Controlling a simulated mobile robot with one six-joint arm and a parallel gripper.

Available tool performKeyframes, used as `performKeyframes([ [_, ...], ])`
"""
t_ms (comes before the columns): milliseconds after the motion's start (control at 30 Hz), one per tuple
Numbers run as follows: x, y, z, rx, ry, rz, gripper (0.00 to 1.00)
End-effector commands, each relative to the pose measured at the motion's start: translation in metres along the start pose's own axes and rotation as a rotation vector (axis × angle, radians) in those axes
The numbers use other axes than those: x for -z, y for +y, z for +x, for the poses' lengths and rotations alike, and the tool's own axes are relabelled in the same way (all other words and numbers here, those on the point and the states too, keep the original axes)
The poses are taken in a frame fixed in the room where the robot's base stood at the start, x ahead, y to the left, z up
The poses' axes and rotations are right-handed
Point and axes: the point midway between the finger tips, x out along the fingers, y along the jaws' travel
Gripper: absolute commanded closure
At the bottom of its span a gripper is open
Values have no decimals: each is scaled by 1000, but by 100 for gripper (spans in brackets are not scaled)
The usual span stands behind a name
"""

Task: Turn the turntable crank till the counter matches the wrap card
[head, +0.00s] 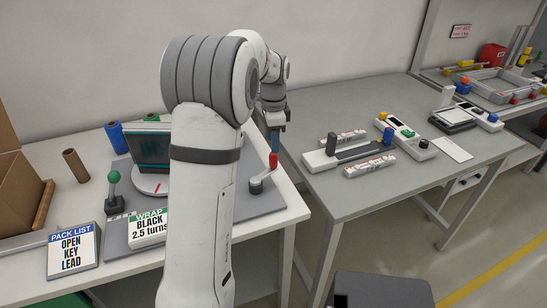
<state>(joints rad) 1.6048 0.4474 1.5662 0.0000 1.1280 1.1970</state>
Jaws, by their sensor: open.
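The crank (262,182) is on the right side of a grey base on the left table, with a red upright handle (273,161). My gripper (274,146) is open and points down at the top of the handle; I cannot tell whether it touches it. The white turntable (147,188) has a red mark on its front and a dark teal box (148,148) on it, partly behind my arm. The wrap card (148,228) reads "WRAP BLACK 2.5 turns", its right edge against my arm's outline. I see no counter; my arm covers the middle of the base.
A green-knobbed lever (114,186) stands left of the turntable. The pack list card (73,247) reads "OPEN KEY LEAD". A cardboard box (18,190) and rolls (75,165) are at left. The right table (310,130) holds several devices. A dark grey surface (380,290) is in front.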

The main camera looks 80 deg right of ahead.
Motion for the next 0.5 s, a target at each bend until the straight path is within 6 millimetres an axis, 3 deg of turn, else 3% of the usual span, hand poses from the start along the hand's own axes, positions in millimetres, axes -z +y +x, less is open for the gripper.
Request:
performKeyframes([
  [100,0,0,-1,0,0,-285,54],
  [300,0,0,0,0,0,-673,54],
  [500,0,0,1,-1,-1,-840,54],
])
